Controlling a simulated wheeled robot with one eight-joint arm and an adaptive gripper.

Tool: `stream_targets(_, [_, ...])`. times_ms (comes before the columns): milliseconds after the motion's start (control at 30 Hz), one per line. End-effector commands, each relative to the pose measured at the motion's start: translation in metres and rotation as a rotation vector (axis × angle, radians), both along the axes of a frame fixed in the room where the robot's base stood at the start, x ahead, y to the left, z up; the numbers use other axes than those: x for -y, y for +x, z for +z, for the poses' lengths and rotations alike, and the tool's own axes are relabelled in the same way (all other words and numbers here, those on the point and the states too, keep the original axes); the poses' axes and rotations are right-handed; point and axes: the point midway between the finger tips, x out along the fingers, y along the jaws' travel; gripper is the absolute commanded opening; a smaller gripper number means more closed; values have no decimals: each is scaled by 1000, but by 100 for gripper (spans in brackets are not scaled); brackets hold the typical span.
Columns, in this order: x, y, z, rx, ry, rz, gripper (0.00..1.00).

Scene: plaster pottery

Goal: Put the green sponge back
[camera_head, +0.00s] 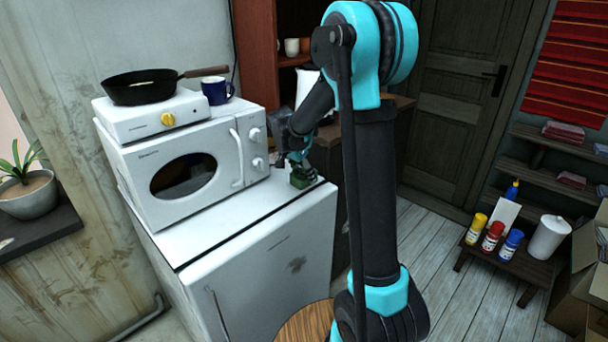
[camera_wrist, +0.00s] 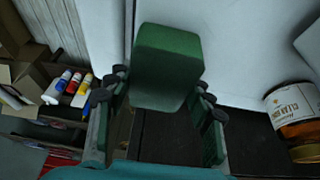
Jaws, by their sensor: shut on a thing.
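The green sponge (camera_head: 303,178) is a dark green block at the right end of the white fridge top (camera_head: 216,236), to the right of the microwave. In the wrist view the sponge (camera_wrist: 167,62) sits between the two fingers of my gripper (camera_wrist: 160,97), sticking out past their tips. My gripper (camera_head: 297,161) is shut on it. I cannot tell whether the sponge touches the fridge top. My arm hides part of the area to the right.
A white microwave (camera_head: 190,160) stands on the fridge, bearing a hotplate with a black pan (camera_head: 142,87) and a blue mug (camera_head: 216,91). An amber labelled jar (camera_wrist: 294,112) stands at the right in the wrist view. A low bench (camera_head: 510,262) holds paint bottles.

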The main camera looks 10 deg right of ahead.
Motion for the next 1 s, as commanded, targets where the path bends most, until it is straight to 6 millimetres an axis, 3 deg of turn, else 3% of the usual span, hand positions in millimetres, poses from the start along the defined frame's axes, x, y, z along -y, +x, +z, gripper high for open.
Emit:
stream_targets(100, [0,0,-2,0,0,0,25])
stream_targets(133, [0,0,-2,0,0,0,54])
stream_targets(300, [0,0,-2,0,0,0,73])
stream_targets(667, [-1,0,3,0,0,0,73])
stream_targets(767, [-4,-3,13,0,0,1,73])
stream_targets(1000, [-19,-14,57,-1,0,2,73])
